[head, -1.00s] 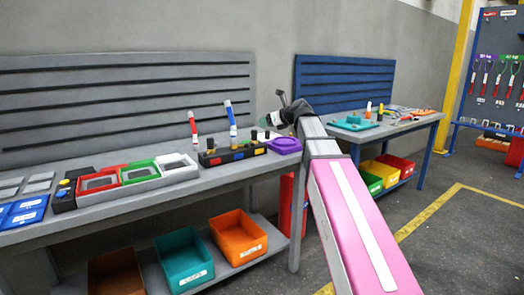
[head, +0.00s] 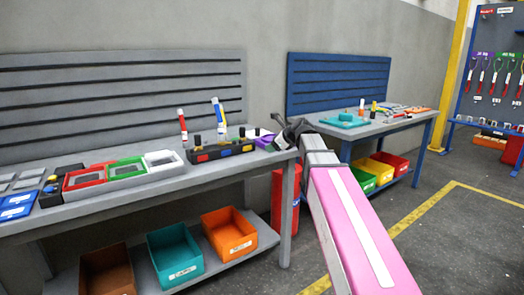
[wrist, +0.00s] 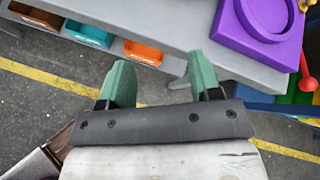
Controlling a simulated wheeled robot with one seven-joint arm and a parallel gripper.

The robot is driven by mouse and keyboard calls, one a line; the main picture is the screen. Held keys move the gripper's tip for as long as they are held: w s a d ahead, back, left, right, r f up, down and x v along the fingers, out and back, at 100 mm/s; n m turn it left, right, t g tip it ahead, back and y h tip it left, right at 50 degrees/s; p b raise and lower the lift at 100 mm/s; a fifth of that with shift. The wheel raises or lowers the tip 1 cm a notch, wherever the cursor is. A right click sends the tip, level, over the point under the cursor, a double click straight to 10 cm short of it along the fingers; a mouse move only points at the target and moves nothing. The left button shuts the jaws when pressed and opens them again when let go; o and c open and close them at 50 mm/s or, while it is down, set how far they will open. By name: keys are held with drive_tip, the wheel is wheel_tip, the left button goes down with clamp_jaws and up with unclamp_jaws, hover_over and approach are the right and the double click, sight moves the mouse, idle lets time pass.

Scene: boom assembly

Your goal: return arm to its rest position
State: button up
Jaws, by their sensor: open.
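My gripper (wrist: 157,85) shows in the wrist view with its two green fingers apart and nothing between them. It hangs over the floor just off the front edge of the grey workbench (wrist: 190,30). In the head view my gripper is small and dark at the end of my pink arm, near the right end of the grey workbench (head: 100,210), and its fingers cannot be made out there. A purple holder (wrist: 262,30) lies on the bench corner, right of the gripper in the wrist view; in the head view my gripper partly hides it (head: 264,140).
On the grey bench stand a dark block with coloured squares (head: 222,150) and red, green and white trays (head: 125,169). Orange (head: 229,235) and teal (head: 175,254) bins sit below. A blue bench (head: 375,130) stands behind right. The floor at right is clear.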

drive_tip(key=s+d+f+n+g+h, duration=0.2)
drive_tip(key=s+d+f+n, duration=0.2)
drive_tip(key=s+f+n, duration=0.3)
drive_tip(key=s+d+f+n+g+h, duration=0.3)
drive_tip(key=s+d+f+n, duration=0.2)
drive_tip(key=f, duration=1.3)
drive_tip(key=s+d+f+n+g+h, duration=0.3)
drive_tip(key=s+d+f+n, duration=0.2)
drive_tip(key=s+f+n, duration=0.5)
drive_tip(key=s+f, duration=0.3)
drive_tip(key=shift+s+f, duration=0.2)
drive_tip(key=shift+s, duration=0.05)
